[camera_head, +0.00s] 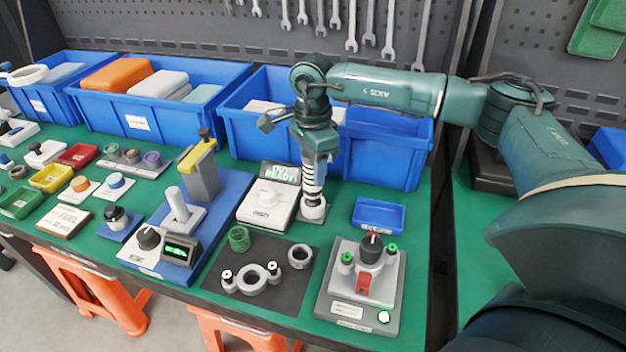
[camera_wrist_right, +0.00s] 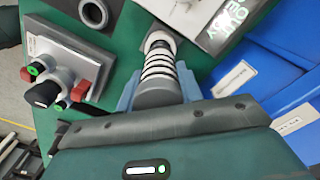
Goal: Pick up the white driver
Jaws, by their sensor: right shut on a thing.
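The white driver (camera_head: 312,183) is an upright cylinder with white and dark bands. It stands at the middle of the green bench, its lower end at a small grey base beside the white box with the lit display. My right gripper (camera_head: 316,148) comes down from above and is shut on the driver's upper part. In the right wrist view the gripper's pale blue fingers (camera_wrist_right: 157,90) lie on either side of the driver (camera_wrist_right: 158,62). Whether its lower end is clear of the base cannot be told. My left gripper is not in view.
The white box (camera_head: 266,206) stands close left of the driver. A grey fixture (camera_head: 340,310) with green knobs and a red lever is at front right. A small blue tray (camera_head: 379,215) lies to the right. Large blue bins (camera_head: 385,160) stand behind. A dark mat (camera_head: 222,272) with rings is in front.

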